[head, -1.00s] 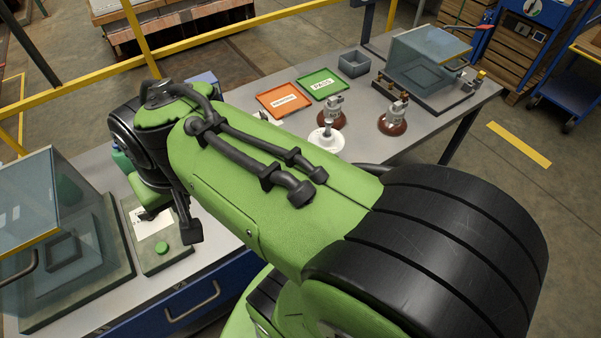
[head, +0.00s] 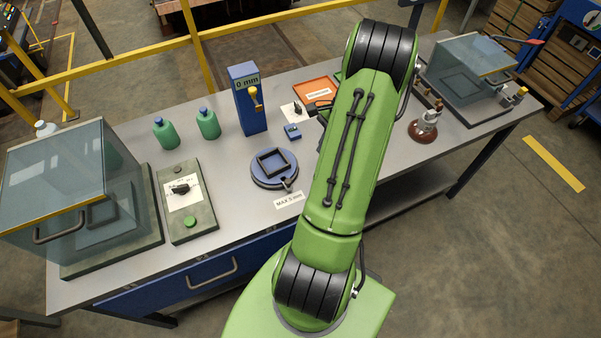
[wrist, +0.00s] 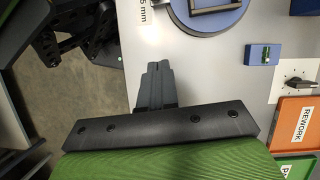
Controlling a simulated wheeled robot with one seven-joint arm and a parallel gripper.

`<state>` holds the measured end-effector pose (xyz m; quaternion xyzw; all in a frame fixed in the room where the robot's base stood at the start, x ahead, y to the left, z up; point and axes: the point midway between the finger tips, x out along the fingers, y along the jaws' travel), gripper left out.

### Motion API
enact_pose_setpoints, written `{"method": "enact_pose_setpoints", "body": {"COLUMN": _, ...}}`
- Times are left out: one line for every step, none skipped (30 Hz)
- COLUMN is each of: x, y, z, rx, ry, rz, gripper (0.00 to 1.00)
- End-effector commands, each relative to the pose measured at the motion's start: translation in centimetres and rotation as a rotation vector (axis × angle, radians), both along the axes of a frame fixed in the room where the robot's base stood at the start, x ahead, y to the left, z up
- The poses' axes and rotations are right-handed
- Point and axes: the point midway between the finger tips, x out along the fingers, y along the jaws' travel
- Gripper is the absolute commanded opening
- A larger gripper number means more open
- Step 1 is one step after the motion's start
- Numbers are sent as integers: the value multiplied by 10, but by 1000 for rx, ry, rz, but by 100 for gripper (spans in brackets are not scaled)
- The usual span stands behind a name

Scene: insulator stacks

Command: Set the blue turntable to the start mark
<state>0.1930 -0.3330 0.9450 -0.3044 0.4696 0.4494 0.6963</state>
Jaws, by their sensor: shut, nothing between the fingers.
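The blue turntable (head: 274,166) is a round disc with a dark square frame on top, lying flat on the grey bench near its middle. A small grey lug (head: 288,186) shows at its front edge. I cannot make out a start mark at this size. In the wrist view part of the turntable (wrist: 212,24) shows at the top, cut off by the edge. In the head view my green arm hides the gripper.
A "MAX 5 mm" label (head: 289,201) lies in front of the turntable. A blue "0 mm" gauge post (head: 250,108) stands behind it, with a small blue box (head: 292,131) to its right. A clear-covered box (head: 75,190) stands left; an insulator (head: 425,126) stands right.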

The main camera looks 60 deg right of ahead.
Motion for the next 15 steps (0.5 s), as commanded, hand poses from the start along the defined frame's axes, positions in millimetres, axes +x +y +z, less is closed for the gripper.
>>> {"method": "enact_pose_setpoints", "body": {"x": 0, "y": 1, "z": -4, "rx": 4, "ry": 0, "rz": -4, "gripper": 0}}
{"method": "enact_pose_setpoints", "body": {"x": 1, "y": 2, "z": -8, "rx": 6, "ry": 0, "rz": -3, "gripper": 0}}
{"method": "enact_pose_setpoints", "body": {"x": 2, "y": 4, "z": -13, "rx": 6, "ry": 1, "rz": -2, "gripper": 0}}
{"method": "enact_pose_setpoints", "body": {"x": 3, "y": 6, "z": -18, "rx": 6, "ry": 1, "rz": -1, "gripper": 0}}
{"method": "enact_pose_setpoints", "body": {"x": 4, "y": 9, "z": -24, "rx": 5, "ry": 2, "rz": -1, "gripper": 0}}
{"method": "enact_pose_setpoints", "body": {"x": 5, "y": 12, "z": -32, "rx": 7, "ry": 3, "rz": 0, "gripper": 0}}
{"method": "enact_pose_setpoints", "body": {"x": 6, "y": 14, "z": -39, "rx": 6, "ry": 2, "rz": 0, "gripper": 0}}
{"method": "enact_pose_setpoints", "body": {"x": 7, "y": 17, "z": -45, "rx": 6, "ry": 2, "rz": 0, "gripper": 0}}
{"method": "enact_pose_setpoints", "body": {"x": 8, "y": 20, "z": -53, "rx": 7, "ry": 3, "rz": 0, "gripper": 0}}
{"method": "enact_pose_setpoints", "body": {"x": 9, "y": 22, "z": -59, "rx": 5, "ry": 2, "rz": 1, "gripper": 0}}
{"method": "enact_pose_setpoints", "body": {"x": 10, "y": 24, "z": -66, "rx": 7, "ry": 3, "rz": 1, "gripper": 0}}
{"method": "enact_pose_setpoints", "body": {"x": 12, "y": 27, "z": -74, "rx": 7, "ry": 3, "rz": 2, "gripper": 0}}
{"method": "enact_pose_setpoints", "body": {"x": 13, "y": 29, "z": -80, "rx": 5, "ry": 2, "rz": 2, "gripper": 0}}
{"method": "enact_pose_setpoints", "body": {"x": 14, "y": 32, "z": -86, "rx": 6, "ry": 2, "rz": 2, "gripper": 0}}
{"method": "enact_pose_setpoints", "body": {"x": 15, "y": 35, "z": -94, "rx": 5, "ry": 2, "rz": 2, "gripper": 0}}
